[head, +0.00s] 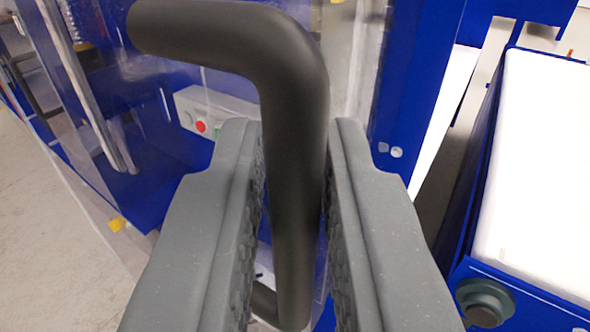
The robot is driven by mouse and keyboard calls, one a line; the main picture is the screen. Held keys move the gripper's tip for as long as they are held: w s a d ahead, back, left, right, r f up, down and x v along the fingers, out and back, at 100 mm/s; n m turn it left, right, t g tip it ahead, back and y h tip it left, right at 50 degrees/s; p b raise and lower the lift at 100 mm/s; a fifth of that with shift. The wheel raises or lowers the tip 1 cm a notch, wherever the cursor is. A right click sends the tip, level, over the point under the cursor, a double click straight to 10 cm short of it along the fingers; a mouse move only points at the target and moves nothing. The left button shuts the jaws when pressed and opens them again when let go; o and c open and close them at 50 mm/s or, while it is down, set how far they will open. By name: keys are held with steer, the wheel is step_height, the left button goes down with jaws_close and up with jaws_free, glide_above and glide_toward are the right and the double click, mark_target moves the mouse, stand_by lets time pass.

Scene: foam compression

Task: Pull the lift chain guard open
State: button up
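The lift chain guard is a clear panel (110,165) on the left and centre, with blue machine parts showing through it. Its handle (295,110) is a thick dark grey bent bar, running across the top and then down the middle of the view. My gripper (297,150) has its two grey ridged fingers on either side of the upright part of the handle. The left finger lies close against the bar or just beside it. A narrow gap seems to show by the right finger. Whether the fingers press on the bar cannot be told.
A blue frame post (415,75) stands right of the handle. At the right is a blue-framed unit with a white block (545,160) and a dark round knob (485,302). A grey box with a red button (200,126) shows behind the panel. Bare floor (40,250) lies at lower left.

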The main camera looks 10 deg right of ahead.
steer(key=shift+s, duration=0.1)
steer(key=s+a+p, duration=0.1)
steer(key=s, duration=1.2)
steer(key=shift+s+a, duration=0.2)
steer(key=shift+s, duration=0.1)
steer(key=w+a+r+g+p, duration=0.1)
steer(key=w+a+r+p, duration=0.2)
steer(key=a, duration=0.9)
steer(key=w+a+r+y+p, duration=0.1)
steer(key=w+a+r+p, duration=0.2)
steer(key=a, duration=0.9)
steer(key=w+a+r+n+g+p, duration=0.1)
steer(key=w+a+r+p, duration=0.2)
steer(key=w+a+r, duration=0.4)
steer(key=a+r, duration=0.1)
steer(key=a, duration=0.4)
steer(key=shift+w+g+y, duration=0.25)
steer(key=shift+g+y, duration=0.05)
steer(key=shift+y, duration=0.1)
